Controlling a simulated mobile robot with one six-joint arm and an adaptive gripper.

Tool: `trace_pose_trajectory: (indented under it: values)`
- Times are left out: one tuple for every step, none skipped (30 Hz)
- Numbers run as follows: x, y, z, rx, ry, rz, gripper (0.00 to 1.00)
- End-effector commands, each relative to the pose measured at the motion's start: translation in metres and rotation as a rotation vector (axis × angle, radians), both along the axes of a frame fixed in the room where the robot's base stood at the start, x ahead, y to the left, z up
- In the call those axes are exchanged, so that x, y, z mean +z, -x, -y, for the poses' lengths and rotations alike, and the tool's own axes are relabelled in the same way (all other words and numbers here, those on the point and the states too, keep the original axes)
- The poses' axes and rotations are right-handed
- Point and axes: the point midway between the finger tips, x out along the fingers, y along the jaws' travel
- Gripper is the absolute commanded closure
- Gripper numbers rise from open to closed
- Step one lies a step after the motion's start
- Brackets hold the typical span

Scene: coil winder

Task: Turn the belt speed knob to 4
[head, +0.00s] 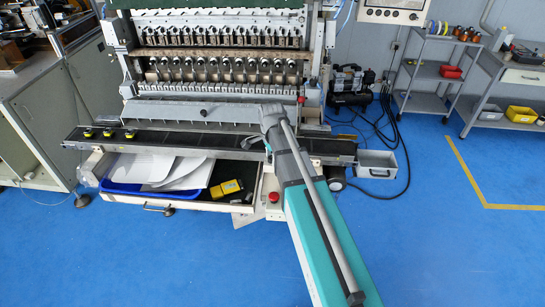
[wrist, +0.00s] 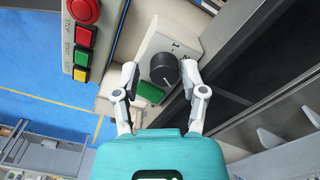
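In the wrist view the black round knob (wrist: 164,70) sits on a light grey control box.
A green button (wrist: 150,92) lies just below the knob. A panel with red, yellow and green buttons (wrist: 80,40) is at the left. In the head view, the dark belt (head: 190,142) carries several small yellow-black parts. An open drawer (head: 150,206) with papers sits below.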

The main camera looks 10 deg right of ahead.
Motion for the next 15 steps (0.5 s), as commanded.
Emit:
trace_pose_trajectory:
  values:
    - [0.000, -0.001, 0.000, 0.000, 0.000, 0.001, 0.28]
    - [0.000, -0.001, 0.000, 0.000, 0.001, 0.002, 0.28]
    - [0.000, -0.001, 0.000, 0.000, 0.001, 0.002, 0.28]
    - [0.000, -0.002, 0.000, 0.000, 0.000, 0.003, 0.28]
    - [0.000, -0.002, 0.000, 0.000, 0.000, 0.004, 0.28]
    - [0.000, -0.002, 0.000, 0.000, 0.000, 0.004, 0.28]
    - [0.000, -0.003, 0.000, 0.000, 0.001, 0.005, 0.28]
    - [0.000, -0.003, 0.001, 0.000, 0.001, 0.005, 0.37]
    - [0.001, -0.003, 0.001, 0.000, 0.001, 0.005, 0.37]
    - [0.002, -0.003, 0.001, 0.000, 0.001, 0.006, 0.37]
    - [0.003, -0.003, 0.001, 0.000, 0.001, 0.006, 0.37]
    - [0.006, -0.003, 0.001, 0.000, 0.001, 0.006, 0.37]
    - [0.008, -0.004, 0.001, 0.000, 0.001, 0.006, 0.37]
    - [0.011, -0.004, 0.001, 0.000, 0.001, 0.006, 0.37]
    - [0.015, -0.004, 0.001, 0.000, 0.002, 0.006, 0.37]
